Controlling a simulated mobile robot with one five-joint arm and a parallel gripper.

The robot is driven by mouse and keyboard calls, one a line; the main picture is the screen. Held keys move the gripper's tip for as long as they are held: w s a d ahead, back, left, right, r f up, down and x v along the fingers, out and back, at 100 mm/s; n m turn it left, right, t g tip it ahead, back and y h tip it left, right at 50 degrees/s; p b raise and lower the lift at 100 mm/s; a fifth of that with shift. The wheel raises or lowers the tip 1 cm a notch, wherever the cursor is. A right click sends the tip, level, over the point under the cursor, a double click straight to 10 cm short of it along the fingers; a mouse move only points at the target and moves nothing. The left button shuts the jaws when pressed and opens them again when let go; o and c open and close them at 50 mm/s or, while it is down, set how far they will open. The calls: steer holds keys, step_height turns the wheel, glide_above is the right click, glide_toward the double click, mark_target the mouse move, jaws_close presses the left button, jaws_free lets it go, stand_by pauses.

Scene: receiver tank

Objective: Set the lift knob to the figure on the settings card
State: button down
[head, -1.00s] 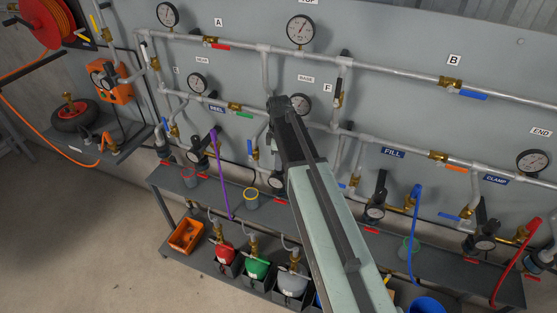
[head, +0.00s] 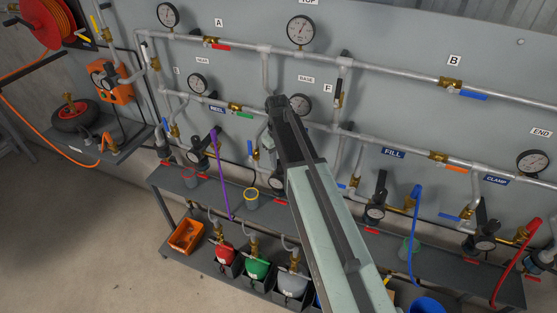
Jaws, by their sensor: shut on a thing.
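My gripper (head: 287,112) is at the dark end of my arm, in front of the pipe wall in the middle of the head view. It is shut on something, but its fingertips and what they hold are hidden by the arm. A regulator with a small round dial (head: 277,183) shows partly beside my arm, at the shelf. Its upper part is covered. No label reading lift is visible, so I cannot tell whether this is the lift unit. I cannot make out the settings card or any figure on it.
Grey pipes with gauges (head: 301,30) cross the wall panel. Other regulators stand along the shelf at REEL (head: 198,160), FILL (head: 375,212) and CLAMP (head: 485,243). A purple hose (head: 220,175) and a blue hose (head: 413,225) hang beside my arm. Red and green containers sit below.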

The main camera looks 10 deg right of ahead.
steer(key=m, duration=0.4)
steer(key=shift+w+m, duration=0.2)
steer(key=shift+m, duration=0.1)
steer(key=m, duration=0.3)
steer(key=shift+d+m, duration=0.1)
steer(key=shift+m, duration=0.3)
steer(key=m, duration=0.4)
steer(key=shift+m+g, duration=0.3)
steer(key=shift+m, duration=1.7)
steer(key=c, duration=0.9)
jaws_free()
steer(key=shift+c, duration=0.2)
